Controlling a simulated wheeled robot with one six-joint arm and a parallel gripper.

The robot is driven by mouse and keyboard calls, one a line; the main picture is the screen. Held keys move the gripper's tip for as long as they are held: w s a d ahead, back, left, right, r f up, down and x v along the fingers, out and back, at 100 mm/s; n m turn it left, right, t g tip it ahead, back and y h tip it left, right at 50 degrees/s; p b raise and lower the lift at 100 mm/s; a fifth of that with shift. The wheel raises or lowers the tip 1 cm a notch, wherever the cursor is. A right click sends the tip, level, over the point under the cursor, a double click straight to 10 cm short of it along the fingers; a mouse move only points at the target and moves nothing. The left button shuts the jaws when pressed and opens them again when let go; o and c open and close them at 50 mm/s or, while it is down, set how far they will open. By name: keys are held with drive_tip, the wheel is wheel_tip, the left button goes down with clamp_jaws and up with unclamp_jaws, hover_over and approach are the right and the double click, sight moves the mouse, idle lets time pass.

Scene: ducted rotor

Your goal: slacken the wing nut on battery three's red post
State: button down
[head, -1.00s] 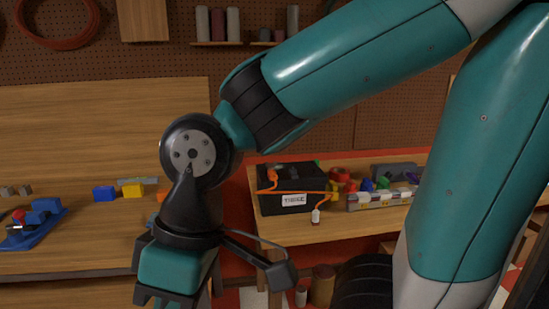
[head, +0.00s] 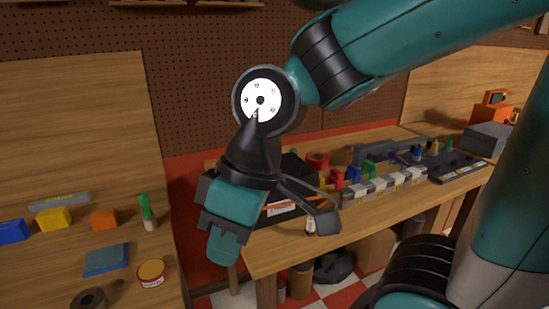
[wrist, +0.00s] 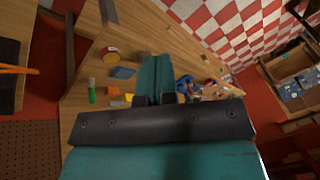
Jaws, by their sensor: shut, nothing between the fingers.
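The black battery box (head: 296,168) stands at the left end of the right bench, mostly hidden behind my wrist. An orange strip (head: 285,207) crosses its front. Its label, the red post and the wing nut are hidden from the head view. In the wrist view, a dark box (wrist: 8,92) with an orange strip is cut off at the left edge. My gripper (head: 222,252) points down, shut and empty, in front and left of the battery, apart from it. Its closed fingers also show in the wrist view (wrist: 155,70).
The left bench holds blue, yellow and orange blocks, a green-topped marker (head: 146,212), a tin (head: 152,272) and a tape roll (head: 89,298). Right of the battery are coloured clips (head: 345,178), a row of grey blocks (head: 385,187) and a black strip (head: 458,167). A floor gap separates the benches.

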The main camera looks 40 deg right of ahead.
drive_tip(key=w+d+n+t+h+b, duration=0.1)
drive_tip(key=w+d+n+t, duration=0.1)
drive_tip(key=w+d, duration=0.45)
drive_tip(key=w+d+n+t+b, duration=0.15)
drive_tip(key=w+d, duration=0.25)
drive_tip(key=d, duration=0.6)
drive_tip(key=w+d+n+t+h, duration=0.1)
drive_tip(key=w+d+n+t, duration=0.15)
drive_tip(key=w+d, duration=0.45)
drive_tip(key=shift+w+d+f+p, duration=0.2)
drive_tip(key=shift+w+f+p, duration=0.6)
drive_tip(key=shift+w+f, duration=1.15)
drive_tip(key=shift+w+d+f+p, duration=0.2)
drive_tip(key=shift+w+f+p, duration=0.6)
drive_tip(key=shift+w+f, duration=1.1)
